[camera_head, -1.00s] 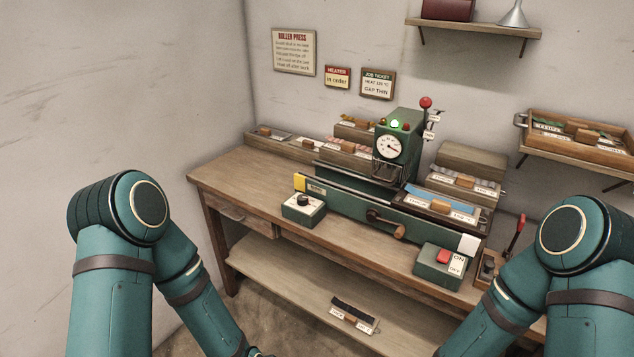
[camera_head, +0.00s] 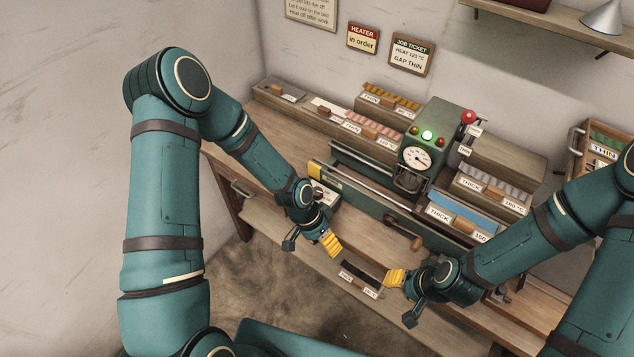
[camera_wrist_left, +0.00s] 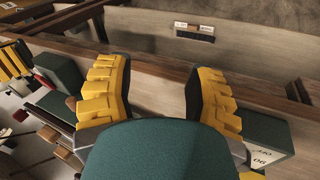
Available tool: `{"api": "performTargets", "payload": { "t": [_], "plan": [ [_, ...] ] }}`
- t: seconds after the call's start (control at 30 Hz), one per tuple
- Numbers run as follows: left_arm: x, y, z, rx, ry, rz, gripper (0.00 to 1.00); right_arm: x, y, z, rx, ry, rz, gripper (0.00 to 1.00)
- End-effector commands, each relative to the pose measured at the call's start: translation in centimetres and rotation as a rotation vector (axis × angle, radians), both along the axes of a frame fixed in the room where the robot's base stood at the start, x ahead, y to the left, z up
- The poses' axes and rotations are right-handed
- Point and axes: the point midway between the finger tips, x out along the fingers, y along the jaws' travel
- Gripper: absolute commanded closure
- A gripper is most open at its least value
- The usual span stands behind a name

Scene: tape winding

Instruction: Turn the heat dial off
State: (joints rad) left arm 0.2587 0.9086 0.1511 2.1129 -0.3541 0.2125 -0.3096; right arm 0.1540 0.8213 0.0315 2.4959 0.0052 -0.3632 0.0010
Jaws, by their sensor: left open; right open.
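The heat dial box (camera_head: 328,194) is on the bench's front left. My left wrist hides much of it in the head view, including the knob's setting. In the left wrist view a green box with a white label plate (camera_wrist_left: 270,148), seemingly this dial box, shows at the right edge beside a finger; its knob is not visible. My left gripper (camera_head: 312,242) is open and empty, in front of the bench edge and nearer me than the dial. It also shows open in the left wrist view (camera_wrist_left: 160,75). My right gripper (camera_head: 402,298) is open and empty, over the bench's front.
The roller press with its gauge (camera_head: 417,158) and lit green lamp stands behind, its crank handle (camera_head: 404,240) projecting forward. Labelled trays (camera_head: 492,188) line the bench. A small dark-topped tray (camera_head: 360,277) lies on the lower shelf between my grippers. The floor ahead is clear.

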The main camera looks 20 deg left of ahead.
Motion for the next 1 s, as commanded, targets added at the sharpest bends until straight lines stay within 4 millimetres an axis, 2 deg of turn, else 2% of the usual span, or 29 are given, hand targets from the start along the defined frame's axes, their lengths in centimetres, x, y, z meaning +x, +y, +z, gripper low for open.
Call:
{"api": "performTargets", "payload": {
  "t": [0.03, 0.2, 0.33, 0.4, 0.5, 0.67, 1.0],
  "plan": [
    [3.0, 0.4, 1.4, 0.026, -0.059, -0.123, 0.46, 0.0, 0.0, -0.2, 0.000, 0.001, -0.001, 0.53],
    [10.4, 3.0, 7.0, 0.173, -0.176, -0.493, 0.46, 0.0, 0.0, -0.3, 0.000, 0.001, 0.000, 0.53],
    [13.9, 5.0, 10.8, 0.283, -0.211, -0.654, 0.46, 0.0, 0.0, -0.3, 0.000, 0.001, 0.000, 0.53],
    [14.9, 5.8, 12.3, 0.324, -0.217, -0.702, 0.46, 0.0, 0.0, -0.3, 0.000, 0.001, 0.000, 0.53],
    [15.6, 6.4, 13.2, 0.357, -0.218, -0.738, 0.46, 0.0, 0.0, -0.3, 0.000, 0.000, 0.000, 0.53],
    [15.8, 6.6, 12.1, 0.363, -0.215, -0.748, 0.46, 0.0, 0.0, -0.2, 0.000, 0.000, 0.001, 0.53],
    [15.7, 6.5, 5.6, 0.360, -0.214, -0.745, 0.46, 0.0, 0.0, -0.2, 0.000, 0.000, 0.001, 0.53]
  ]
}}
